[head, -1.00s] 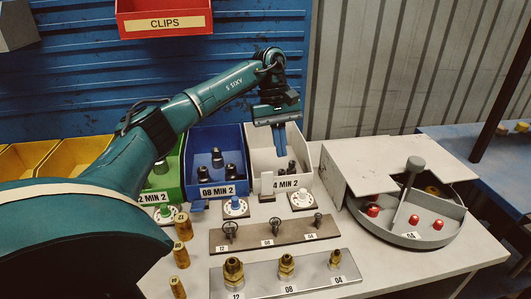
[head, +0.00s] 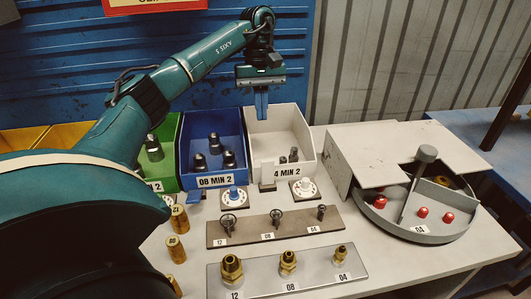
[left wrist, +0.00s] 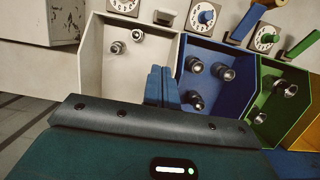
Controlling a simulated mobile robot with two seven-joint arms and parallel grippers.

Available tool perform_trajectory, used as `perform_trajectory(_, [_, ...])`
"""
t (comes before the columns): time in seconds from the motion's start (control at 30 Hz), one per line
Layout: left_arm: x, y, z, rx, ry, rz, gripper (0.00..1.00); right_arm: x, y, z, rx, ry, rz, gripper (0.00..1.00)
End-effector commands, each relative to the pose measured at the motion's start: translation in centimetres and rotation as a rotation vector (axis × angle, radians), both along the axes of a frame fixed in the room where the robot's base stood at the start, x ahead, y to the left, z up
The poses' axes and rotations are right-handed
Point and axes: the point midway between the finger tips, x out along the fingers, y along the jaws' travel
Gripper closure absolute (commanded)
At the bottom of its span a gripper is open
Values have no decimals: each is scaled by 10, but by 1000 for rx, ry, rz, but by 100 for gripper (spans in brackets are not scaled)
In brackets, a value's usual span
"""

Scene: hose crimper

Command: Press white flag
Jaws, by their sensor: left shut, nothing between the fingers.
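The white flag (head: 267,174) is a small pale paddle at the front left corner of the white bin (head: 305,150), beside a white dial (head: 304,188). It covers the start of the bin's "4 MIN 2" label. In the left wrist view the white flag (left wrist: 165,16) is at the top, right of its dial. My left gripper (head: 261,105) is shut and empty, pointing down above the back left part of the white bin, apart from the flag. Its blue fingers (left wrist: 161,86) show in the left wrist view, near the wall between the white and blue bins. My right gripper is out of view.
A blue bin (head: 185,150) and a green bin (head: 167,130) stand left of the white bin, holding dark fittings. A blue-centred dial (head: 234,197) is in front. Two fitting racks (head: 350,222) lie nearer. A round grey machine (head: 455,232) stands right.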

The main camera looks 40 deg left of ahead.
Motion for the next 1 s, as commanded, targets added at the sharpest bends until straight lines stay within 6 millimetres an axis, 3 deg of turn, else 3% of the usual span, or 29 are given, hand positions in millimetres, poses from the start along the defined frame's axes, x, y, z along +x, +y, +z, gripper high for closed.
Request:
perform_trajectory(0.17, [-6, -7, -39, 0, 5, -1, 100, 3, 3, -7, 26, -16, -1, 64])
perform_trajectory(0.43, [-16, -17, -88, 2, 5, 0, 100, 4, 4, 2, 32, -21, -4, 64])
perform_trajectory(0.7, [-34, -42, -84, 2, -1, -1, 100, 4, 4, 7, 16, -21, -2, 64])
perform_trajectory(1.0, [-39, -47, -85, 1, 0, 2, 100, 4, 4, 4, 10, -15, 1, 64])
